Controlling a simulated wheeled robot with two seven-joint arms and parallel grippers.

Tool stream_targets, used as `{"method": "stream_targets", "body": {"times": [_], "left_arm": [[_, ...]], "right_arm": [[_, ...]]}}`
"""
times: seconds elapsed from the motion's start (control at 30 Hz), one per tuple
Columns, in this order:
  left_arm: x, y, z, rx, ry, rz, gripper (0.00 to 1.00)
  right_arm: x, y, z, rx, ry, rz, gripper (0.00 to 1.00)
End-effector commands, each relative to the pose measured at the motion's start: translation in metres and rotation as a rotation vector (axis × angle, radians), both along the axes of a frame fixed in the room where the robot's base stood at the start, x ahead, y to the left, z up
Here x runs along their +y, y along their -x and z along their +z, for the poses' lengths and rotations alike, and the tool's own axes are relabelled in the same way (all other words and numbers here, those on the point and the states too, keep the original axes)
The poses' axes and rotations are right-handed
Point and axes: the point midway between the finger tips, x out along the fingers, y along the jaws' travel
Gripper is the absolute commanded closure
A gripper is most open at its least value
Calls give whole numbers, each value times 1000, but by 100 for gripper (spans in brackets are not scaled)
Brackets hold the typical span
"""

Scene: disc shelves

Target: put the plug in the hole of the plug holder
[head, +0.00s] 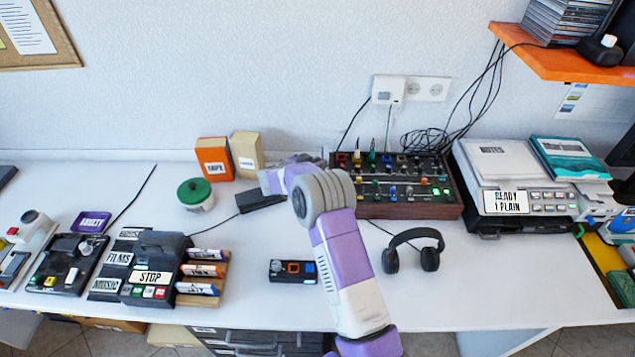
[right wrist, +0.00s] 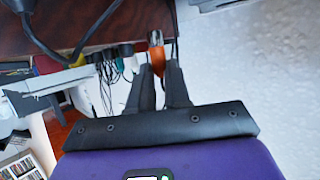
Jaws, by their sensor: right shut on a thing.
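An orange plug (right wrist: 156,52) is between the fingertips of my right gripper (right wrist: 158,68), which is shut on it. The plug's tip is at the edge of a dark brown board (right wrist: 170,14); I cannot tell whether it is in a hole. Several plugs, yellow, black, white and green among them, line that edge with cables hanging. In the head view the wood-sided console (head: 411,207) with coloured plugs and knobs appears to be this holder. My right gripper (head: 318,160) is at its back left corner, its fingertips and plug not clear there. My left gripper is not in view.
A black box (head: 260,201), an orange box (head: 215,160) and a green-lidded jar (head: 196,194) stand left of the console. Headphones (head: 413,248) lie in front. Loose cables (head: 437,140) lie behind it near the wall. The white table (head: 240,290) has free room at front.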

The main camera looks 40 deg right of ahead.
Motion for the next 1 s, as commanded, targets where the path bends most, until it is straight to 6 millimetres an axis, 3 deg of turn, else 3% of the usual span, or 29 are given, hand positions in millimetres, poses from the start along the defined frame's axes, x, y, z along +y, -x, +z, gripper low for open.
{"method": "stream_targets", "body": {"times": [0.4, 0.83, 0.87, 0.9, 1.0], "left_arm": [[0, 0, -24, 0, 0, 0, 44], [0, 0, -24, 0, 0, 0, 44], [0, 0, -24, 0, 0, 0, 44], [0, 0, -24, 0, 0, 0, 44], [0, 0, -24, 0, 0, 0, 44]], "right_arm": [[0, 0, -60, 1, 0, 0, 100], [0, 0, -66, -1, 1, 1, 100], [0, 0, -66, -1, 1, 1, 80], [0, 0, -66, -1, 1, 1, 74], [0, 0, -66, -1, 1, 1, 72]]}}
